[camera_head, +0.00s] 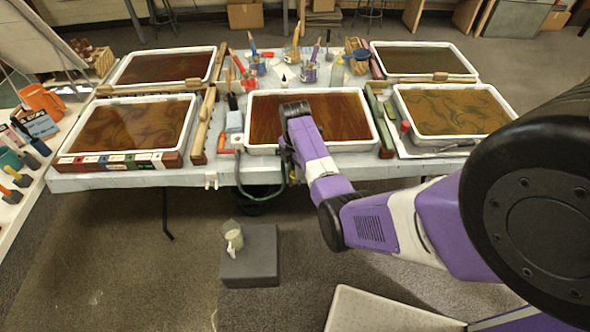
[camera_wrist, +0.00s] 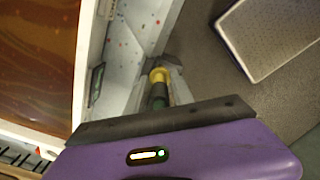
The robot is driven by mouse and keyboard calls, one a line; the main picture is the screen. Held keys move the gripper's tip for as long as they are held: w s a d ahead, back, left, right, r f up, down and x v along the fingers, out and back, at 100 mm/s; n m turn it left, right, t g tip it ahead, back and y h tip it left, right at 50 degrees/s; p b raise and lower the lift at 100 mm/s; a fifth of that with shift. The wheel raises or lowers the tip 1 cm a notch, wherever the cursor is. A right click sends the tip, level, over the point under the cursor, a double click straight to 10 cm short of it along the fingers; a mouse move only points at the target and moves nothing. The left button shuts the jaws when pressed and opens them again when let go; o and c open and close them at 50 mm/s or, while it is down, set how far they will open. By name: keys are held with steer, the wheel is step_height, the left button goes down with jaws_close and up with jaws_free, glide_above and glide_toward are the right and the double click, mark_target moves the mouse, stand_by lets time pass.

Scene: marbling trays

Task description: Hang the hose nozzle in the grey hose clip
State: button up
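My gripper (camera_head: 284,145) is at the front edge of the table, in front of the middle tray. In the wrist view the hose nozzle (camera_wrist: 158,90), dark green with a yellow ring, sits between my grey fingers, which look shut on it. The green hose (camera_head: 243,185) hangs in a loop below the table edge and rises to my gripper. In the head view my gripper and wrist hide the nozzle. A small pale fitting (camera_head: 211,181) sits on the table's front edge, left of the hose; I cannot tell if it is the grey hose clip.
The white table (camera_head: 340,170) carries several trays of dark liquid; the middle tray (camera_head: 352,146) is beside my gripper. A dark bucket (camera_head: 258,203) stands under the table.

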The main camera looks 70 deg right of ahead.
steer(key=o, duration=0.4)
steer(key=f, duration=0.2)
steer(key=shift+s+a+f, duration=0.25)
steer(key=shift+a+f, duration=0.15)
steer(key=shift+c, duration=0.2)
steer(key=r, duration=0.6)
steer(key=d+r, duration=0.1)
steer(key=r, duration=0.2)
steer(key=shift+w+r, duration=0.2)
steer(key=shift+r, duration=0.05)
steer(key=shift+a+r, duration=0.15)
steer(key=shift+r, duration=0.4)
